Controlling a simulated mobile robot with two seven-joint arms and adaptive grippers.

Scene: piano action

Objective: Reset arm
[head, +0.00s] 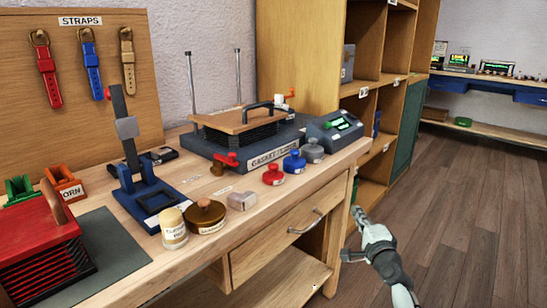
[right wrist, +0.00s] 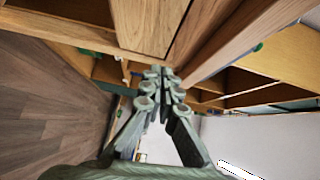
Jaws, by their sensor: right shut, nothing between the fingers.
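My right gripper (head: 358,214) hangs in the air to the right of the workbench, past its front edge and over the wooden floor. In the right wrist view its fingers (right wrist: 160,75) are together, with nothing between them. My left gripper is not in either view.
The workbench (head: 135,215) has a drawer (head: 275,248) with a metal handle close to my right gripper. On it stand a gasket press (head: 245,140), weights, jars and a red bellows (head: 40,245). A shelf unit (head: 375,100) stands behind. The floor (head: 455,215) at right is clear.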

